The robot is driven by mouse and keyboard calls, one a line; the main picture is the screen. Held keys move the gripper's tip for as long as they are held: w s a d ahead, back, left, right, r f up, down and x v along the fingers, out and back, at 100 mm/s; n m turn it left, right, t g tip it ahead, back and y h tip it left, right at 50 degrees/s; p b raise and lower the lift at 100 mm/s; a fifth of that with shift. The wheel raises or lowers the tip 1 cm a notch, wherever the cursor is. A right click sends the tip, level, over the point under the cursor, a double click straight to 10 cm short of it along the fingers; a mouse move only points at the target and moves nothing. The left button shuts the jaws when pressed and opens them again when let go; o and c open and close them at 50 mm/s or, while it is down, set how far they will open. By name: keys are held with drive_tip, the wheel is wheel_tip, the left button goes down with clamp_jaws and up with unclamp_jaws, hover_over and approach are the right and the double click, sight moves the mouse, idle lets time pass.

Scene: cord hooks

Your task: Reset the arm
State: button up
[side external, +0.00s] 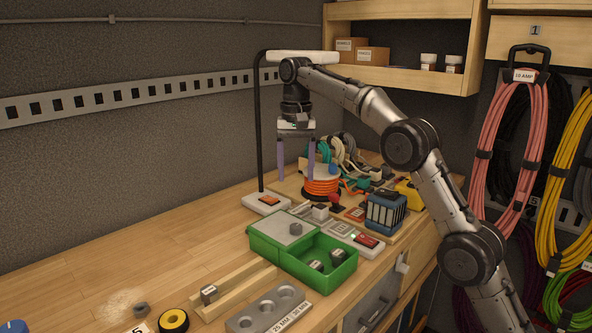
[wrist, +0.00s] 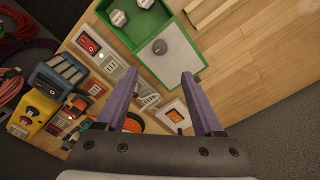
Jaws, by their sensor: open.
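My gripper (side external: 296,160) hangs from my arm above the back of the workbench (side external: 170,255), pointing down. Its two purple fingers are apart with nothing between them. In the wrist view my gripper (wrist: 160,95) is also open and empty. Below it in that view lie a white lamp base with an orange switch (wrist: 174,115) and the bench top. The fingertips are clear of everything on the bench in the side view.
A green box (side external: 305,262) holds small grey blocks. An orange cord spool (side external: 321,186), a blue module (side external: 385,210) and switches crowd the right side. A black lamp post (side external: 259,120) stands close left of my gripper. The left bench is mostly clear.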

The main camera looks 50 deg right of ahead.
idle(0.4)
drive_tip(key=s+a+r+n+t, duration=0.15)
drive_tip(key=s+a+r, duration=0.25)
drive_tip(key=s+r, duration=0.85)
drive_tip(key=s+a+f+n+t, duration=0.1)
drive_tip(key=s+f+n+t, duration=0.15)
drive_tip(key=s, duration=0.95)
drive_tip(key=s+f+n, duration=0.2)
drive_tip(key=s+f, duration=0.3)
drive_tip(key=f, duration=0.4)
drive_tip(key=s+a+f+n+t, duration=0.1)
drive_tip(key=s+f+n, duration=0.2)
drive_tip(key=s+f, duration=0.3)
drive_tip(key=shift+f+t, duration=0.3)
drive_tip(key=shift+f, duration=1.1)
